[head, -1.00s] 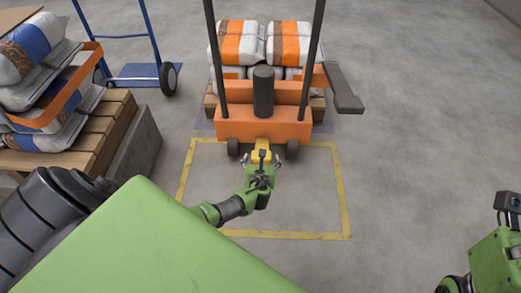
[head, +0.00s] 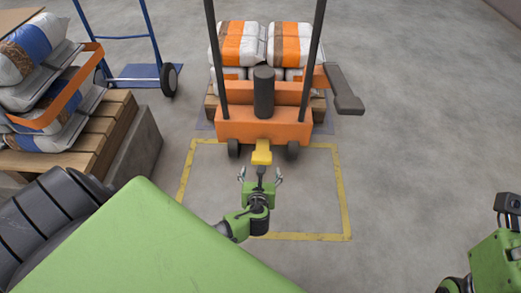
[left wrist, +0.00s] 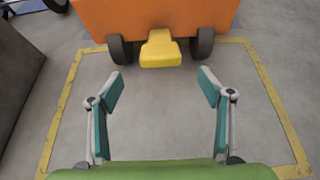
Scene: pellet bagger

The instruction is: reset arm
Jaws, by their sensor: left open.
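My left gripper (head: 261,175) is open and empty in the head view, just in front of a yellow pedal-like part (head: 262,152) at the base of an orange pallet stacker (head: 262,126). In the left wrist view its two fingers (left wrist: 160,85) are spread wide, with the yellow part (left wrist: 160,50) beyond them and a gap of bare floor between. My right arm shows at the right edge of the head view, but its fingertips are out of frame.
A yellow floor outline (head: 345,195) surrounds my left gripper. White and orange bags (head: 290,45) sit on a pallet behind the stacker. The floor at right is clear.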

